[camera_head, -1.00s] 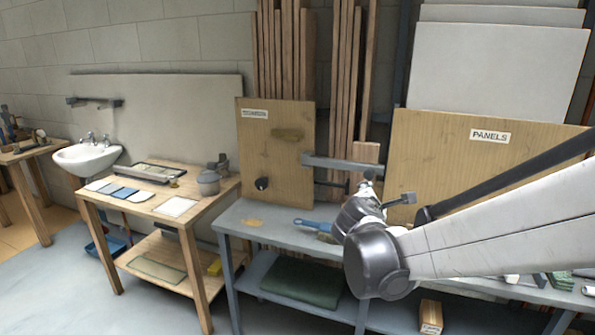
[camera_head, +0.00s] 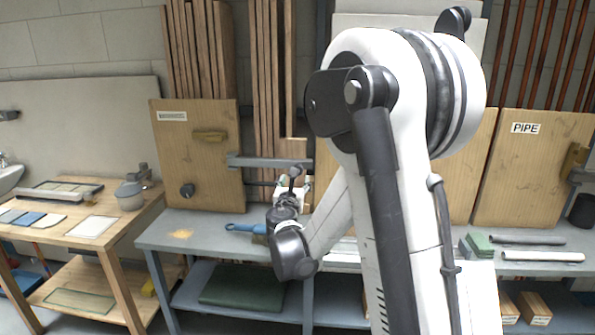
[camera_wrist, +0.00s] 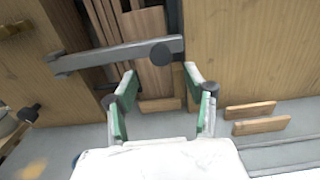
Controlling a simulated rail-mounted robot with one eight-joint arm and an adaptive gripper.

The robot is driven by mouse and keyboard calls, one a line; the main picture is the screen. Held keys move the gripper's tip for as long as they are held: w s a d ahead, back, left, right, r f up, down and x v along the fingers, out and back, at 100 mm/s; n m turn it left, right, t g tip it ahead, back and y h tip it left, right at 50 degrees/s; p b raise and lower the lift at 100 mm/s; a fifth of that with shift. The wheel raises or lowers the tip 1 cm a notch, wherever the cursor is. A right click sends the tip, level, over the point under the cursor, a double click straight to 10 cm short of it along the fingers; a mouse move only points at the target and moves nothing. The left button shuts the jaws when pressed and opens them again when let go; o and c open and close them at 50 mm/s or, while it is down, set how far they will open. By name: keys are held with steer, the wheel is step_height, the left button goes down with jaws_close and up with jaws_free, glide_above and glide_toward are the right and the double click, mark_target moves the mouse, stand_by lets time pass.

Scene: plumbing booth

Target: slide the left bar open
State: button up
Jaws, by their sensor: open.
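The left bar (camera_head: 268,162) is a flat grey bar. It lies across the right edge of the left wooden panel (camera_head: 165,150) and spans the gap towards the panel on its right. In the wrist view the bar (camera_wrist: 100,58) crosses the upper left, with a round black knob (camera_wrist: 162,54) near its right end. My gripper (camera_wrist: 161,82) is open and empty, its green-padded fingers apart. The knob lies beyond the fingertips, in line with the gap between them. In the head view my gripper (camera_head: 292,182) is just below the bar's right end; contact cannot be told.
A grey workbench (camera_head: 185,226) runs below, with a blue-handled tool (camera_head: 240,228) on it. Wood blocks (camera_wrist: 258,125) lie right of my gripper in the wrist view. The left panel has a wooden block (camera_head: 210,136) and dark knob (camera_head: 187,190). A PIPE panel (camera_head: 530,165) stands right.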

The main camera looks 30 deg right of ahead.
steer(key=x, duration=0.9)
steer(key=shift+w+d+b, duration=0.15)
steer(key=shift+w+b, duration=0.15)
steer(key=shift+c, duration=0.5)
jaws_close()
